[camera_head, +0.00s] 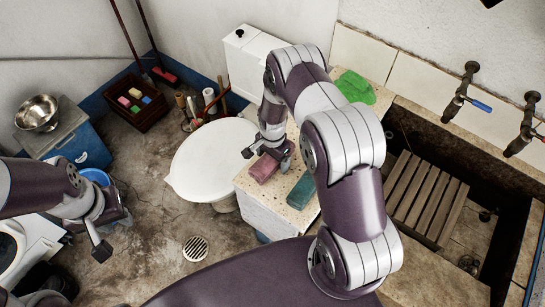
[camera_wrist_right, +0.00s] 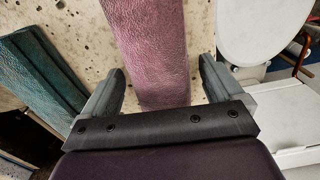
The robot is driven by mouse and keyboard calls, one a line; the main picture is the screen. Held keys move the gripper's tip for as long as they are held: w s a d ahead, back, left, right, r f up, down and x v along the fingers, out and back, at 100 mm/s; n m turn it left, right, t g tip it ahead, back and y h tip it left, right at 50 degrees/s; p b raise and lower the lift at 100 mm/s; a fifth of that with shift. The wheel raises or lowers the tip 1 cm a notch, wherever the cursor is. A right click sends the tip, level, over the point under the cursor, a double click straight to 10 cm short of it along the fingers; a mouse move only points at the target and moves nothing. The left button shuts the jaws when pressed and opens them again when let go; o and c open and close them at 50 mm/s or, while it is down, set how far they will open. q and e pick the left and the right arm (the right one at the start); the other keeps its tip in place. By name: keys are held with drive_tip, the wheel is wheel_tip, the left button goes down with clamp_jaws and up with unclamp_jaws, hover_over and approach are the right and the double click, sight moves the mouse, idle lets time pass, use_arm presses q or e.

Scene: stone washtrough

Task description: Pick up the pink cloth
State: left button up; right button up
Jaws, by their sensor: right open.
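The pink cloth (camera_head: 263,169) is a folded, textured strip lying on the speckled stone counter (camera_head: 250,190). In the right wrist view the pink cloth (camera_wrist_right: 150,45) runs between my two fingers, with speckled stone showing on both sides of it. My right gripper (camera_head: 268,155) is open at the cloth, and its spread fingers also show in the wrist view (camera_wrist_right: 158,84). I cannot tell how high the fingertips are above the stone. My left gripper (camera_head: 110,232) hangs empty over the floor at the left, and its finger spacing is unclear.
A teal cloth (camera_head: 301,191) lies right of the pink one, and a green cloth (camera_head: 355,86) lies further back. A white toilet (camera_head: 205,160) stands close left of the counter. The sunken trough with a wooden rack (camera_head: 425,200) and taps (camera_head: 464,88) is at the right.

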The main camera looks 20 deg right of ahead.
drive_tip(key=shift+w+f, duration=0.1)
drive_tip(key=shift+w, duration=0.05)
drive_tip(key=c, duration=1.2)
